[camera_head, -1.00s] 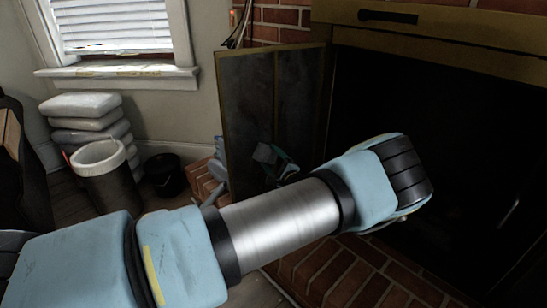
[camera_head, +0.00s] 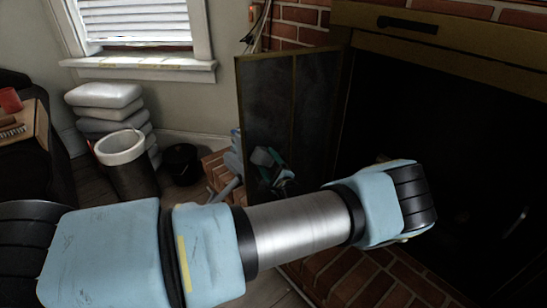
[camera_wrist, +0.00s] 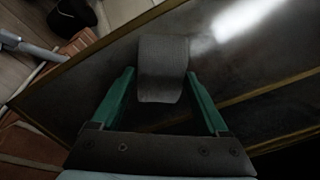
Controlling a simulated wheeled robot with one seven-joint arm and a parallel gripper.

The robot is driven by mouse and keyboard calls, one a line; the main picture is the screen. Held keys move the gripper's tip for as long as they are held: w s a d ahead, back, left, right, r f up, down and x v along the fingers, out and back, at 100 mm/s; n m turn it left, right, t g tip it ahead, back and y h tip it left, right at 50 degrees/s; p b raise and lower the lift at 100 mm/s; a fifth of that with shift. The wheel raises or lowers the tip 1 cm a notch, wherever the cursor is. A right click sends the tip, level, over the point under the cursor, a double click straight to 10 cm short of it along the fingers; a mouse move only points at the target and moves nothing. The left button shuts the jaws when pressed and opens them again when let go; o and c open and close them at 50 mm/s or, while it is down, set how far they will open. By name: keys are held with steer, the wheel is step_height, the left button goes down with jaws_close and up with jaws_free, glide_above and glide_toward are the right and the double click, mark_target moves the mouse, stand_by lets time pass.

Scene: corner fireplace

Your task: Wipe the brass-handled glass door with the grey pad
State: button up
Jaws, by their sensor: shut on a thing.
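The glass door (camera_head: 300,90) stands open at the left of the fireplace, a dark pane with a thin brass frame and a central brass strip. I cannot make out its handle. In the wrist view the pane (camera_wrist: 265,60) fills most of the picture and has a bright reflection at the top. My gripper (camera_wrist: 161,77) has green fingers and is shut on the grey pad (camera_wrist: 163,55), which lies over the glass; contact is hard to judge. In the head view my gripper (camera_head: 272,165) is small and partly behind my arm, low at the door's left side.
The dark firebox (camera_head: 450,130) opens to the right of the door, above a brick hearth (camera_head: 350,277). A bin (camera_head: 125,160), stacked cushions (camera_head: 103,95) and a black bucket (camera_head: 182,163) stand at the left.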

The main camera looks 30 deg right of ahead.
mark_target(256, 164)
steer(key=shift+w+a+r+p, duration=0.1)
steer(key=shift+a+p, duration=0.45)
steer(key=shift+a, duration=0.05)
steer(key=shift+w+a+r+p, duration=0.1)
steer(key=shift+a+p, duration=0.4)
steer(key=shift+a, duration=0.05)
steer(key=shift+s+a+f+p, duration=0.1)
steer(key=shift+a+f+p, duration=0.05)
steer(key=shift+a+p, duration=0.65)
steer(key=shift+f, duration=0.1)
steer(key=shift+s+p, duration=0.4)
steer(key=shift+s, duration=0.5)
steer(key=shift+s+a+p, duration=0.2)
steer(key=shift+s+p, duration=0.5)
steer(key=shift+s, duration=1.45)
steer(key=shift+s, duration=0.15)
steer(key=shift+s+a+p, duration=0.1)
steer(key=shift+s+p, duration=0.45)
steer(key=shift+s, duration=0.8)
steer(key=shift+w, duration=0.1)
